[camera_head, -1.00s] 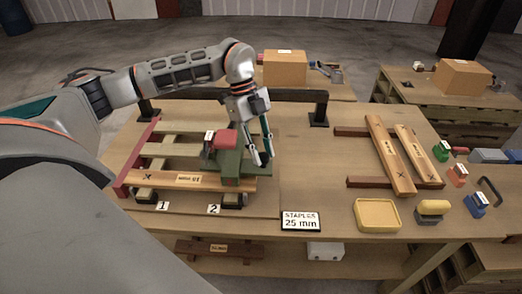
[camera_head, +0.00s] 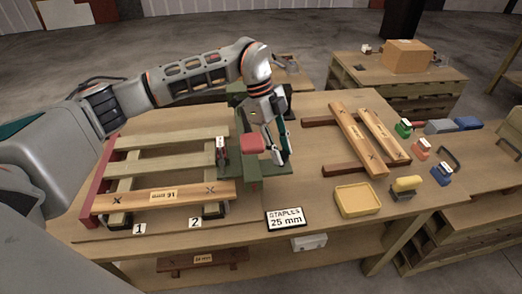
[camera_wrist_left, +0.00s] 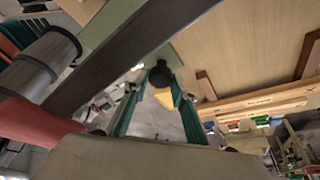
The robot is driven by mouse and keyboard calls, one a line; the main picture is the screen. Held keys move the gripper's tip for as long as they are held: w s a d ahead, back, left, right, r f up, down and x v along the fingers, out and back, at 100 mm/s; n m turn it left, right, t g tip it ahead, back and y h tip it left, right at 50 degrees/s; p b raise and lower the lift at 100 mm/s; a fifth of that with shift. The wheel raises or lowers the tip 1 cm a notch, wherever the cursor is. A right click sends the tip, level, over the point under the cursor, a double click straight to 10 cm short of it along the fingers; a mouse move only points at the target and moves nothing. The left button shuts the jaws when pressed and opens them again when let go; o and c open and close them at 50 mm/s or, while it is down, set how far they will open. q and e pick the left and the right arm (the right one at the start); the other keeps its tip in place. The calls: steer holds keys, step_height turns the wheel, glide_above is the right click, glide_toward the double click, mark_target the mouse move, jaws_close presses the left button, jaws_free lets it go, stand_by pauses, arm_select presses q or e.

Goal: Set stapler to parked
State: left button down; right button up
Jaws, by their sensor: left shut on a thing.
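The stapler (camera_head: 253,145), green with a red top and a green base, stands on the bench just right of the pallet's right end. My left gripper (camera_head: 282,160) is at the stapler's right side, pointing down and shut on it; the exact grip point is partly hidden. The left wrist view shows the teal fingers (camera_wrist_left: 160,98) close around a black knob (camera_wrist_left: 160,76). The pallet (camera_head: 165,165) has a red board at its left and a labelled plank (camera_head: 165,195) along its front. My right gripper is not in view.
A sign reading "STAPLES 25 mm" (camera_head: 285,218) lies at the bench's front edge. Two marked planks (camera_head: 352,140) rest on dark bars at the right, near a yellow tray (camera_head: 357,200) and several small coloured tools. The bench before the sign's right is narrow.

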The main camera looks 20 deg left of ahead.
arm_select(q)
steer(key=w+d, duration=0.4)
steer(key=d, duration=0.2)
steer(key=shift+d, duration=0.15)
steer(key=shift+r, duration=0.1)
steer(key=c, duration=1.8)
jaws_free()
steer(key=shift+o, duration=0.6)
steer(key=shift+d, duration=0.2)
steer(key=shift+a, duration=0.15)
steer(key=v, duration=1.2)
